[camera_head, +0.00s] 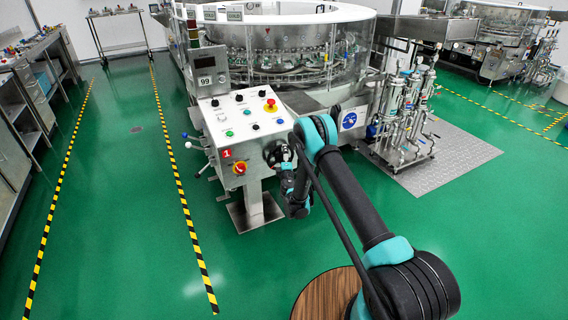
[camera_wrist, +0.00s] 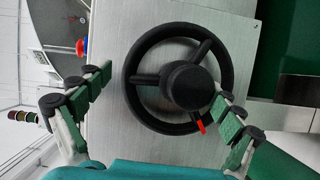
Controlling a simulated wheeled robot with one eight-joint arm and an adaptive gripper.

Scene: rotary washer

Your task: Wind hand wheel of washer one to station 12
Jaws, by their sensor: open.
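The hand wheel (camera_wrist: 131,66) is a black ring with spokes and a large black hub or knob (camera_wrist: 189,86), mounted on a flat metal panel in the wrist view. A red mark (camera_wrist: 201,127) shows at its lower side. My gripper (camera_wrist: 166,97) is open, its green-padded fingers on either side of the wheel; the right finger's tip is close to the hub, and I cannot tell if it touches. In the head view my gripper (camera_head: 290,185) is beside the control console (camera_head: 238,122), which carries a red "1" label and a display reading 99.
The round glass-walled washer (camera_head: 290,50) stands behind the console. Metal pump columns (camera_head: 405,110) stand on a plate to the right. Green floor in front is clear.

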